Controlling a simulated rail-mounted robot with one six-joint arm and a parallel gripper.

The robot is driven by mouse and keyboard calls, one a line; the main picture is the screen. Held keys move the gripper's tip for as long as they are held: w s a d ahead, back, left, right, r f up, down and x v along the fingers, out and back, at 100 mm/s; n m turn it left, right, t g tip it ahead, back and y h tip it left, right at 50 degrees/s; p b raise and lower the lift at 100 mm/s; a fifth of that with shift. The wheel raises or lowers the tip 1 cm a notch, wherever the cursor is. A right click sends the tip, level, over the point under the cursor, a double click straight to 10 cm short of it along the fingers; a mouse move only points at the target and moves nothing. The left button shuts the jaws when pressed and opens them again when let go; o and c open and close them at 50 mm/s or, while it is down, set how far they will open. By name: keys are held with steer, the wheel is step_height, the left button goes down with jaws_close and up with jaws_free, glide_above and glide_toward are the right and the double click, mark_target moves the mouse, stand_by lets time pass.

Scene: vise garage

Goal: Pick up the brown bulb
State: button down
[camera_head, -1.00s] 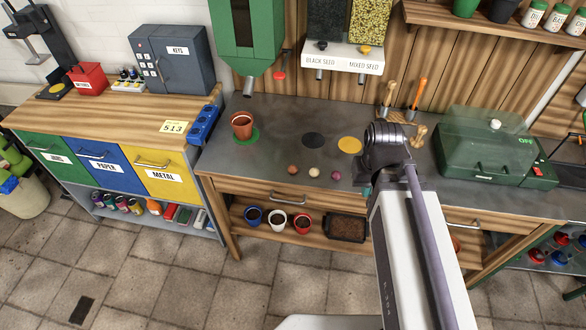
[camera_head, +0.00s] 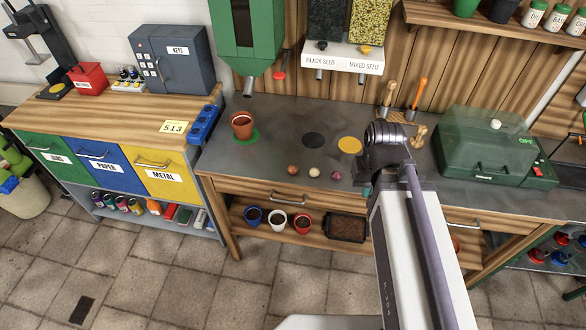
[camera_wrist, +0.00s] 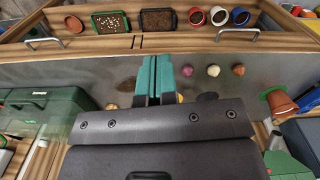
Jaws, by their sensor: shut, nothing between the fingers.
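The brown bulb (camera_head: 292,169) lies on the grey worktop near its front edge, the leftmost of three small bulbs in the head view. A cream bulb (camera_head: 314,171) and a purple bulb (camera_head: 335,176) lie to its right. In the wrist view the brown bulb (camera_wrist: 238,70) is the rightmost of the row, with the cream bulb (camera_wrist: 213,71) and purple bulb (camera_wrist: 187,70) beside it. My gripper (camera_wrist: 153,82) has its teal fingers together and empty, apart from the bulbs. In the head view my arm mostly hides the gripper.
A terracotta pot (camera_head: 242,125) stands on a green disc at the worktop's left. A black disc (camera_head: 313,140) and a yellow disc (camera_head: 350,145) lie behind the bulbs. A green lidded box (camera_head: 488,145) stands to the right. Pots and a tray (camera_head: 346,227) are below.

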steer(key=c, duration=0.6)
jaws_free()
steer(key=shift+c, duration=0.2)
